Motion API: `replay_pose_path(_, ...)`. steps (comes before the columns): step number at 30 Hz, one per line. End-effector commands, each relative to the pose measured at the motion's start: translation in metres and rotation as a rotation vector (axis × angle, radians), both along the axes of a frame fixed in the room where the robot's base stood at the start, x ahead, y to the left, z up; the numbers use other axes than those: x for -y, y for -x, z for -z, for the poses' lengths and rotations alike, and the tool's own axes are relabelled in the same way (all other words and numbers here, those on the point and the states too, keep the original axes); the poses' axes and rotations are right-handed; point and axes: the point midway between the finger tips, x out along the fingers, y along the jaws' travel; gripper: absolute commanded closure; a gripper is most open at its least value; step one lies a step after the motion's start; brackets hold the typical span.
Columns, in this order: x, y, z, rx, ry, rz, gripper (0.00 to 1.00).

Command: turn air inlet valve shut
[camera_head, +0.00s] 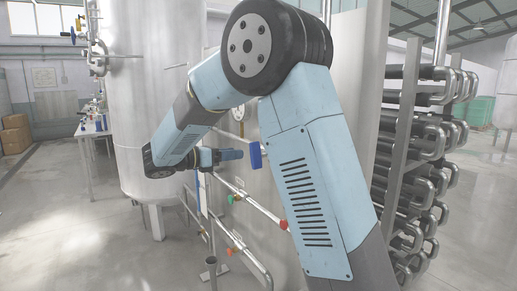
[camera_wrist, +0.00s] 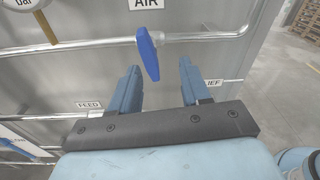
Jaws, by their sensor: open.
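The air inlet valve shows as a blue lever handle (camera_wrist: 148,54) on a horizontal steel pipe, just below a sign reading AIR (camera_wrist: 147,4). The handle slants across the pipe, its lower end hanging down and slightly right in the wrist view. It also shows as a blue handle in the head view (camera_head: 256,155). My gripper (camera_wrist: 159,68) is open, its two blue fingers apart. The handle's lower end appears in front of and between the fingertips, with no visible contact. In the head view my gripper (camera_head: 241,155) points right at the handle, close to it.
A round gauge (camera_wrist: 22,5) is at the upper left of the panel. Signs FEED (camera_wrist: 89,105) and a partly hidden one (camera_wrist: 211,82) flank the fingers. Lower pipes carry a green knob (camera_head: 230,199) and a red knob (camera_head: 283,224). A large tank (camera_head: 150,100) stands left.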

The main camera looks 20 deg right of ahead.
Motion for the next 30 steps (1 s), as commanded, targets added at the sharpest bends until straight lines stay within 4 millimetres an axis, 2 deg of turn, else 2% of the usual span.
replay_pose_path(1,-0.009,-0.006,0.002,-0.013,0.030,-0.015,0.53)
replay_pose_path(5,-0.021,-0.014,0.003,-0.033,0.084,-0.035,0.53)
replay_pose_path(10,-0.015,-0.019,0.003,-0.037,0.097,-0.037,0.53)
replay_pose_path(30,0.088,-0.051,0.003,-0.036,0.095,-0.037,0.53)
